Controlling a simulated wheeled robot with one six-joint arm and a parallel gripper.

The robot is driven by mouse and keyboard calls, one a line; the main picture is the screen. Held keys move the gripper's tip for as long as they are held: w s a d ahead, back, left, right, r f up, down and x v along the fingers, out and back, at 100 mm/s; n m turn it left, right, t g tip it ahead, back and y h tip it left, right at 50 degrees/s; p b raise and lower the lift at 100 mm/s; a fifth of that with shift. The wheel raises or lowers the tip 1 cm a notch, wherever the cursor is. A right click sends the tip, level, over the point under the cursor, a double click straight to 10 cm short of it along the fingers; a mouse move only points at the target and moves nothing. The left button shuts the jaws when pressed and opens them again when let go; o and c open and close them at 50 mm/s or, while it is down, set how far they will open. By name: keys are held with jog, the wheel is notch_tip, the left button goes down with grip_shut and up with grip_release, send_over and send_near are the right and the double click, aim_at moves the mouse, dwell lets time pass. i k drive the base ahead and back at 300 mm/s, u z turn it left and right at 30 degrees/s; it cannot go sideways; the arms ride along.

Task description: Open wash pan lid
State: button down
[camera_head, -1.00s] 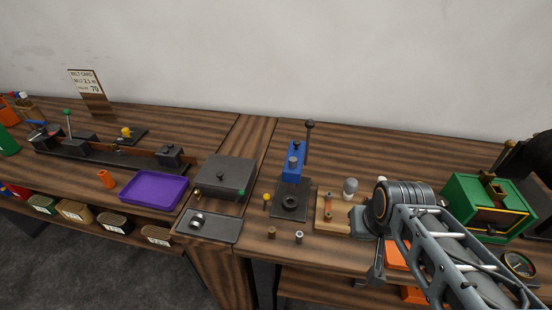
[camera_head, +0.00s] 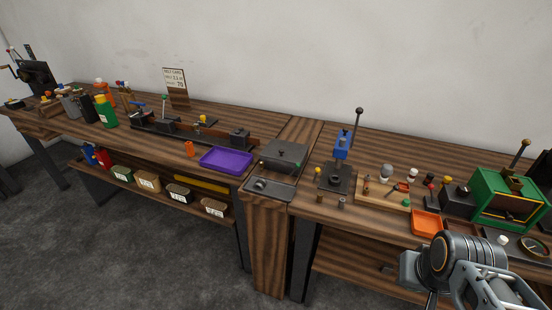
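The wash pan appears to be the dark grey square box with a flat lid (camera_head: 284,152) on the bench, left of the blue press. Its lid looks shut, with a small knob on top. My gripper (camera_head: 412,268) is at the lower right, in front of the right bench and well away from the pan. Its fingers are small and partly hidden by my wrist, so I cannot tell whether they are open or shut.
A purple tray (camera_head: 227,160) lies left of the pan, and a dark plate with a ring (camera_head: 268,187) lies in front of it. The blue press (camera_head: 341,148) with an upright lever stands to its right. An orange tray (camera_head: 427,223) and green box (camera_head: 506,198) are farther right.

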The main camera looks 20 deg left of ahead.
aim_at(285, 148)
jog(key=u, duration=1)
jog(key=i, duration=1)
jog(key=z, duration=0.1)
jog(key=k, duration=1.1)
jog(key=u, duration=0.9)
jog(key=i, duration=0.75)
jog(key=z, duration=0.05)
